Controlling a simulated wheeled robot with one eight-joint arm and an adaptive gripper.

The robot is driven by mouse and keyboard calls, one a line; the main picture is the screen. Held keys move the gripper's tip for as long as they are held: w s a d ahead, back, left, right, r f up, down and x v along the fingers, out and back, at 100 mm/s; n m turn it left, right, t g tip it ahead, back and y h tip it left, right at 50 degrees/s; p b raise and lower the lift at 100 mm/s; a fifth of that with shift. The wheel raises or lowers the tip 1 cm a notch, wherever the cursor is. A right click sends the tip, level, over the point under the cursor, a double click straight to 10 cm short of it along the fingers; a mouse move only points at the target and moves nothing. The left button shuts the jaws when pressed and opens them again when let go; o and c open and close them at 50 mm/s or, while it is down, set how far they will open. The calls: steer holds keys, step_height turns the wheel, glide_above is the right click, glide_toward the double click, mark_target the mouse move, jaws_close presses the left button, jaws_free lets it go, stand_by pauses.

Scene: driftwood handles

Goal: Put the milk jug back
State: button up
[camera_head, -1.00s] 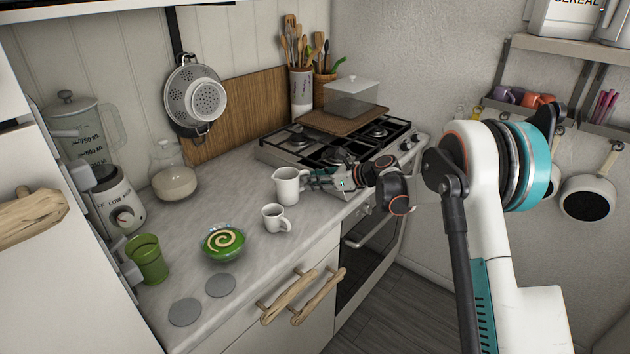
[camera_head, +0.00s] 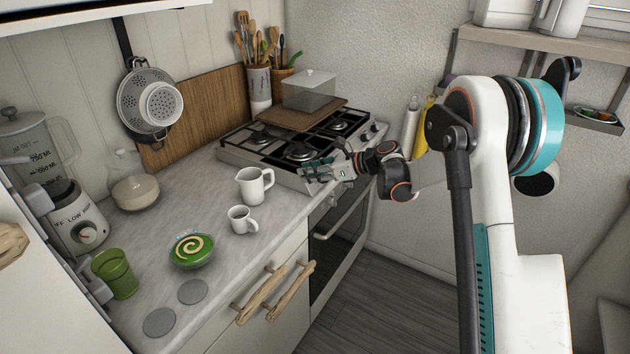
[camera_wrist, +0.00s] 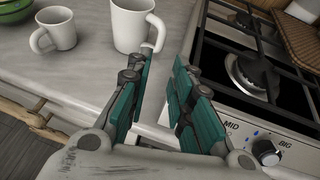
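The white milk jug (camera_head: 254,186) stands upright on the grey counter, just left of the stove, with its handle toward the right. Its lower part and handle show in the wrist view (camera_wrist: 130,24). A smaller white mug (camera_head: 242,220) stands in front of the jug; it also shows at the upper left of the wrist view (camera_wrist: 57,30). My gripper (camera_head: 308,170) is right of the jug, over the front edge of the stove and apart from the jug. In the wrist view my gripper (camera_wrist: 162,75) has its teal fingers spread with nothing between them.
The stove (camera_head: 290,151) with knobs is at the right, bearing a wooden board (camera_head: 281,119) with a clear box. A green bowl (camera_head: 191,250), two grey discs (camera_head: 159,322) and a green cup (camera_head: 115,274) are at the front left. Driftwood handles (camera_head: 262,294) stick out below the counter.

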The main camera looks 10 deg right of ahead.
steer(key=s+d+r+n+h, duration=0.25)
steer(key=s+r+n, duration=0.35)
steer(key=s, duration=0.5)
steer(key=s+d+r+n+h, duration=0.2)
steer(key=s+r+n+h, duration=0.3)
steer(key=s, duration=0.5)
steer(key=s+d+f+n+h, duration=0.1)
steer(key=s+d+n, duration=0.3)
steer(key=s, duration=0.7)
steer(key=s+d+f+n+t+h, duration=0.1)
steer(key=s+d+n+h, duration=0.2)
steer(key=s+n, duration=0.5)
steer(key=s+d, duration=0.1)
steer(key=s, duration=0.3)
steer(key=shift+h, duration=0.25)
